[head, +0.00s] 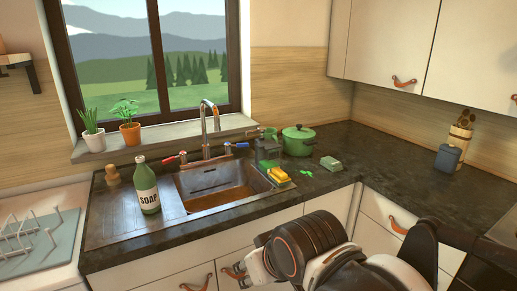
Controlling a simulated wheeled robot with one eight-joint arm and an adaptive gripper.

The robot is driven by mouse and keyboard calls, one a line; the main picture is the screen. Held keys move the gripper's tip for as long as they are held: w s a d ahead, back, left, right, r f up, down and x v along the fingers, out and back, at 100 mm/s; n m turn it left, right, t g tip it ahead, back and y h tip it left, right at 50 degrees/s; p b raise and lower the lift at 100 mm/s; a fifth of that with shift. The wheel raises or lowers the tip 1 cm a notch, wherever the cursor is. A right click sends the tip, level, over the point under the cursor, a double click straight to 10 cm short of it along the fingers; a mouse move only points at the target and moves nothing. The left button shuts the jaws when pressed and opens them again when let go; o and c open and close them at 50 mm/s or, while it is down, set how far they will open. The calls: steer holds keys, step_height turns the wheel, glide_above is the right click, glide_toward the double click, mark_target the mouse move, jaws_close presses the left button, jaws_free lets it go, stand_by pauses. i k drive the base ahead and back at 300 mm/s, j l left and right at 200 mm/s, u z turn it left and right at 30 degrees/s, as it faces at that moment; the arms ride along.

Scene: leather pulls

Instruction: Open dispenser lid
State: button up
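No thing is plainly marked as the dispenser. A small blue-grey canister (449,158) with a dark top stands upright on the right counter, and its top looks shut. A dark grey holder (267,151) stands behind the sink's right corner. A green bottle labelled SOAP (147,188) stands left of the sink. My arm reaches in at the lower right, in front of the counter and apart from these things.
The sink (207,207) has a tap (209,120) behind it. A yellow sponge (278,174), a green pot (298,140) and a green block (330,163) are near its right side. A wooden container (461,131) stands behind the canister. Counter (390,165) left of the canister is clear.

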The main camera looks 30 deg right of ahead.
mark_target(270, 144)
steer(key=i+z, duration=0.2)
steer(key=z, duration=0.65)
